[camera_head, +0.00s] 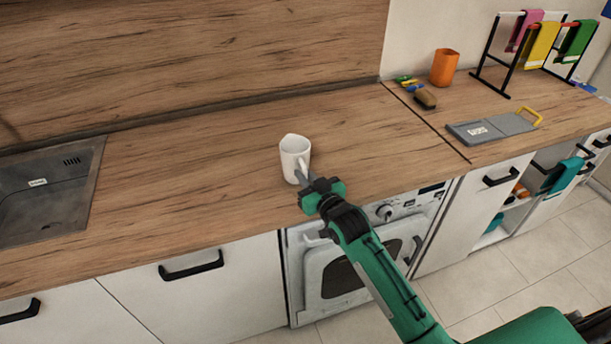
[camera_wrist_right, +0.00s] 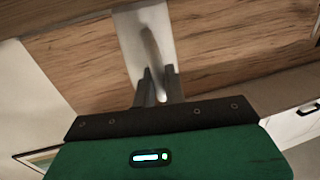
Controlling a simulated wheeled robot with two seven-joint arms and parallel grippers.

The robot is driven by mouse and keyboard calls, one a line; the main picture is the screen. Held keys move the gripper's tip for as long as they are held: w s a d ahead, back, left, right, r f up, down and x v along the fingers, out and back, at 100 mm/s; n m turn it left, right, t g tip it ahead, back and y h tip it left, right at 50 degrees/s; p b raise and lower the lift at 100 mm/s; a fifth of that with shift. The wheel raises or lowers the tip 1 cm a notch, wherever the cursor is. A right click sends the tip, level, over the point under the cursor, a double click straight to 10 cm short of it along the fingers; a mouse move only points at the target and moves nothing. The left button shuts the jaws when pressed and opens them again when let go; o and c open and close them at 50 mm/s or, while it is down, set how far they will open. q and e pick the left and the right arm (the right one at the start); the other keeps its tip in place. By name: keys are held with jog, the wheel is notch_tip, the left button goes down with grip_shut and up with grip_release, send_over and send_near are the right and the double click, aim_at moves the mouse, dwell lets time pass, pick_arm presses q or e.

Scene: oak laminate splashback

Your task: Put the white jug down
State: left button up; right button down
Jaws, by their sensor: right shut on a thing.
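The white jug (camera_head: 292,152) is upright at the middle of the wooden worktop, near its front part. Its handle side faces my right gripper (camera_head: 302,180). The right gripper is shut on the jug's handle and reaches it from the front right. In the right wrist view the jug (camera_wrist_right: 130,42) is just beyond the fingers (camera_wrist_right: 157,88), with its handle between them. I cannot tell whether the jug's base touches the worktop or hangs slightly above it. My left gripper is in neither view.
The worktop (camera_head: 185,180) around the jug is clear. A sink (camera_head: 45,200) lies at the left. An oven (camera_head: 340,275) stands below.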

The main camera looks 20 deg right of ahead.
jog(key=c, duration=1.5)
grip_release()
jog(key=shift+f, duration=0.1)
jog(key=shift+o, duration=0.2)
jog(key=shift+r, duration=0.2)
jog(key=shift+s+d+f, duration=0.1)
jog(key=shift+s+f, duration=0.05)
jog(key=shift+s, duration=0.15)
jog(key=b+v, duration=0.2)
jog(key=v, duration=0.9)
jog(key=shift+s, duration=0.2)
jog(key=shift+d, duration=0.1)
